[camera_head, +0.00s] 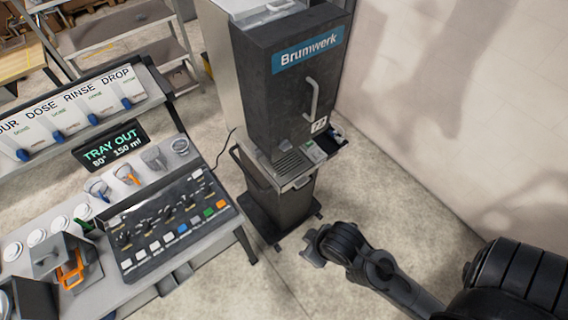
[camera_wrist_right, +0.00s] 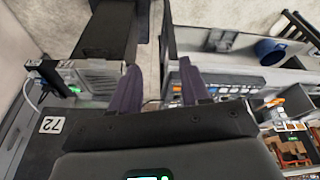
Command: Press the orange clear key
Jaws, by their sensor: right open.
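The key panel (camera_head: 165,226) lies at the right part of the grey bench in the head view, with a row of small square keys along its front edge. The orange key (camera_head: 221,205) is at the right end of that row, beside a green key (camera_head: 208,212). My right gripper (camera_head: 311,248) is to the right of the panel, clear of the bench, and touches nothing. In the right wrist view its two dark fingers (camera_wrist_right: 160,88) are apart with nothing between them. My left gripper is not in view.
A tall dark Brumwerk dispenser (camera_head: 295,85) stands behind, on a black stand (camera_head: 290,206). A TRAY OUT display (camera_head: 110,146), several cups and an orange-handled container (camera_head: 70,262) are on the bench. Floor between bench and my right arm is free.

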